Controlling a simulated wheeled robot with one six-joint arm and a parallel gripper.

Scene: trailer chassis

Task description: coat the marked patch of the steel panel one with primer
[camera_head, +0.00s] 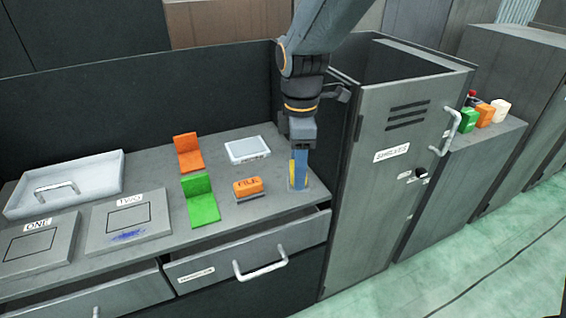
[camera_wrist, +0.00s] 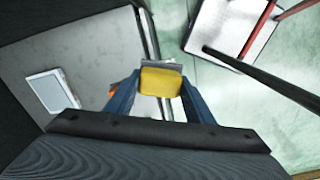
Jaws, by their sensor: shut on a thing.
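Steel panel one (camera_head: 64,250) is a grey plate labelled ONE at the bench's left end. Its marked patch (camera_head: 32,246) is a black outlined rectangle that looks bare grey. My gripper (camera_head: 298,182) points down at the bench's right end, far from the panel. Its blue fingers are shut on a yellow block-shaped item (camera_wrist: 162,82), which shows between them in the wrist view. A grey part shows at the block's far edge. In the head view the fingers hide most of the item, and I cannot tell whether it touches the bench.
Panel two (camera_head: 160,217) has a blue smear. An orange block labelled FILE (camera_head: 247,184), a green stand (camera_head: 203,208), an orange stand (camera_head: 188,156) and a white tray (camera_head: 247,149) lie between. A lidded white box (camera_head: 100,180) stands behind panel one. A tall cabinet (camera_head: 385,190) is right.

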